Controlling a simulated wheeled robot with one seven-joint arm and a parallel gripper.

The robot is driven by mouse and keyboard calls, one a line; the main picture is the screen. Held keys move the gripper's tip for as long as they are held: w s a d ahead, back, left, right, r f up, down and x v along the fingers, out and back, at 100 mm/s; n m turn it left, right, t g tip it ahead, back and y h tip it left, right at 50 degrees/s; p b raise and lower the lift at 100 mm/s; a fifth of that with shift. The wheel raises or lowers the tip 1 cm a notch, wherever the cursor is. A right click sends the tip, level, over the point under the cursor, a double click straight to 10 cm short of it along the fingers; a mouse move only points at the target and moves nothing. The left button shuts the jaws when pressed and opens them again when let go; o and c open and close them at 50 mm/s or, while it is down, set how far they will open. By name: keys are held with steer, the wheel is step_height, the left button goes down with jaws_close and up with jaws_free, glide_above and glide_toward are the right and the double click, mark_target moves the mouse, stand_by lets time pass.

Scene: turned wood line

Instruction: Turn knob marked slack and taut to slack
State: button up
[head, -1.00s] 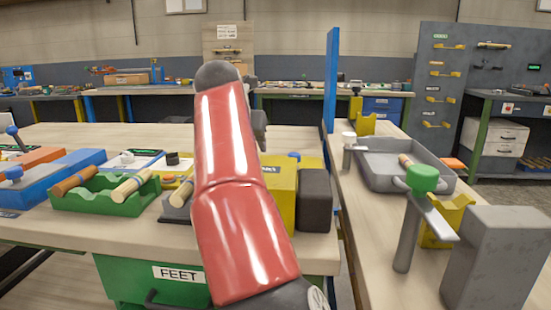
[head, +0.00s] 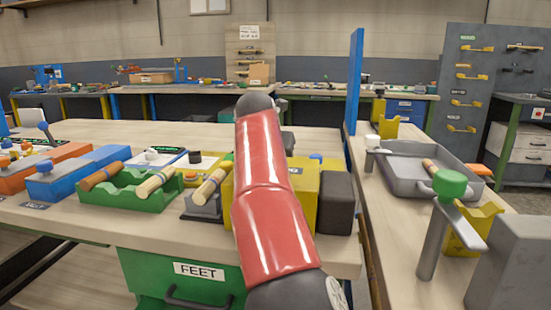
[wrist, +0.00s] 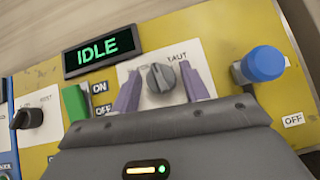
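In the wrist view, the grey slack/taut knob (wrist: 160,77) sits on a white plate (wrist: 193,58) on a yellow panel (wrist: 232,30). The word TAUT is partly readable right of the knob; the text on its left is hidden. My gripper (wrist: 160,70) is open, with one purple finger on each side of the knob and small gaps seemingly left between. In the head view, my red arm covers the knob and gripper; part of the yellow box (head: 305,195) shows beside it.
In the wrist view, a blue round knob (wrist: 263,64) stands right of the fingers. A green switch (wrist: 75,102) and a black knob (wrist: 28,119) are at left, with an IDLE display (wrist: 100,50) above. In the head view, a dark block (head: 337,203) adjoins the yellow box.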

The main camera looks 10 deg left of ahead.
steer(key=c, duration=0.7)
steer(key=shift+y, duration=0.3)
steer(key=n, duration=0.1)
steer(key=n+y, duration=0.2)
steer(key=shift+d+r+n, duration=0.1)
steer(key=shift+d+n, duration=0.15)
steer(key=shift+n, duration=0.15)
steer(key=shift+n+g+y, duration=0.8)
steer(key=shift+n+y, duration=0.5)
steer(key=shift+n, duration=0.3)
steer(key=o, duration=1)
steer(key=shift+c, duration=0.2)
